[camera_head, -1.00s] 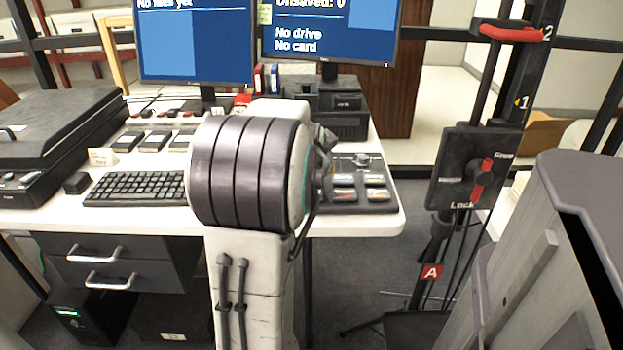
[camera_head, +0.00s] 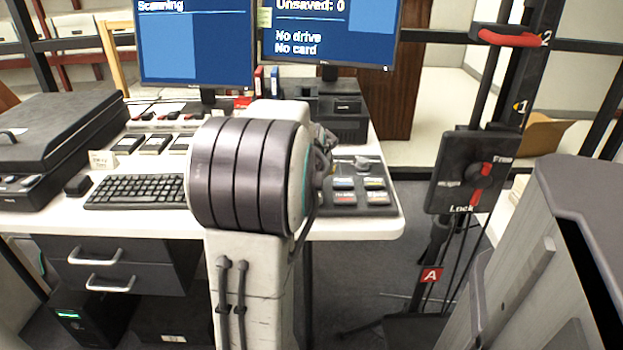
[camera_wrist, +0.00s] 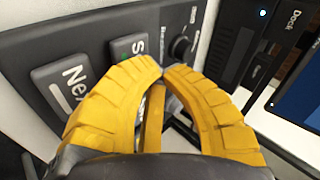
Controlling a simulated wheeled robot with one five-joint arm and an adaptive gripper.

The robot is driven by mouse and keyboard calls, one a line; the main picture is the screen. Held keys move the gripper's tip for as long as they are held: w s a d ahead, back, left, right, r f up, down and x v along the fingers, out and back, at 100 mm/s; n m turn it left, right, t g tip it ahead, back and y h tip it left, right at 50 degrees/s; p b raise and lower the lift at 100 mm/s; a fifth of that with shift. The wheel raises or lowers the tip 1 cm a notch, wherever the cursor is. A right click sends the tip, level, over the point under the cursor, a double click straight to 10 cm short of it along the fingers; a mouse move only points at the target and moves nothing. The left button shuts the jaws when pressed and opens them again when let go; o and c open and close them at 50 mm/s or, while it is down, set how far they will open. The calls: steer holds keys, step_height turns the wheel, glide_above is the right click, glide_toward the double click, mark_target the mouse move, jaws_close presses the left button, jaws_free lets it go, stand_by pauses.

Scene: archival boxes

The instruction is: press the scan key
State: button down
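The dark key panel (camera_head: 345,208) is at the right end of the white desk, partly hidden by my arm in the head view. In the wrist view, a key marked "S…" (camera_wrist: 124,47) with a green light is partly covered by my left finger; the rest of its label is hidden. My gripper (camera_wrist: 163,72) has its two yellow fingertips together, over the panel beside this key. I cannot tell whether they touch it. Nothing shows between the tips. The left monitor (camera_head: 195,45) reads "Scanning".
A key marked "Next" (camera_wrist: 65,80) and a round knob (camera_wrist: 183,48) flank the "S…" key. A black dock (camera_wrist: 240,45) stands to the right. A keyboard (camera_head: 140,190) and a scanner (camera_head: 55,140) are on the left of the desk. A lever stand (camera_head: 465,170) stands right of it.

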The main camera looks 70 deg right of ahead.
steer(key=shift+r, duration=0.35)
steer(key=shift+r, duration=0.15)
steer(key=shift+r+p, duration=2.05)
steer(key=shift+r, duration=0.35)
